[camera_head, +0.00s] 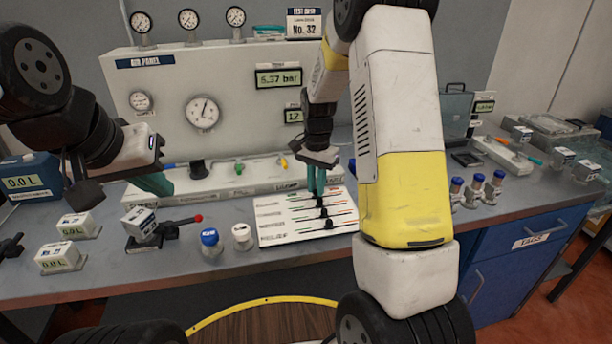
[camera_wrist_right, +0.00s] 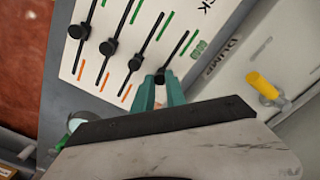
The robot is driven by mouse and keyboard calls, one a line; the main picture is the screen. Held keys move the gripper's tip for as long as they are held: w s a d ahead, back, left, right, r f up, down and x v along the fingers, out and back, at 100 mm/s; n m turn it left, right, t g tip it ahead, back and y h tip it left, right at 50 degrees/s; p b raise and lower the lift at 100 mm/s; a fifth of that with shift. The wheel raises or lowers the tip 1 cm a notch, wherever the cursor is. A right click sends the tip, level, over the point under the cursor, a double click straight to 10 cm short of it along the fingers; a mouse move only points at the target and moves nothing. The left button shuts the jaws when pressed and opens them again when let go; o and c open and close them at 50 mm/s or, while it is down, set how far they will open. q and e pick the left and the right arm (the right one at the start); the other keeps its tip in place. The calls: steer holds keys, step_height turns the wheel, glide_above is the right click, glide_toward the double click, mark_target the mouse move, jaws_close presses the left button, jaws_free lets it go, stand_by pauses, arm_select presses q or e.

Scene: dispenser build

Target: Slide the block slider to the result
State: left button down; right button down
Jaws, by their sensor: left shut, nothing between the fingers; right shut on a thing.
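A white slider board (camera_head: 272,238) lies on the bench in the head view, with several dark slots and black knobs. It also shows in the right wrist view (camera_wrist_right: 92,18), with green marks at one slot end and orange at the other. My right gripper (camera_head: 316,190) is shut on the knob (camera_wrist_right: 165,74) of the slot farthest back, the rightmost in the wrist view. Its teal fingers partly hide that knob. The other knobs stand free, one of them nearest the front (camera_head: 328,224). The label of the held slot is not legible. My left gripper (camera_head: 160,186) is shut and empty, left of the board.
A blue-capped jar (camera_head: 210,241) and a white-capped jar (camera_head: 242,237) stand just left of the board. A red-tipped lever valve (camera_head: 170,229) is farther left. The gauge panel (camera_head: 240,105) rises behind, its display (camera_head: 278,77) reading 5.37 bar. Blue-capped bottles (camera_head: 474,188) stand right.

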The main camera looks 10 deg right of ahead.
steer(key=d, duration=0.7)
steer(key=shift+w, duration=0.15)
steer(key=c, duration=1.3)
jaws_free()
steer(key=shift+c, duration=0.2)
step_height(320, 180, up, 8)
steer(key=shift+f, duration=0.1)
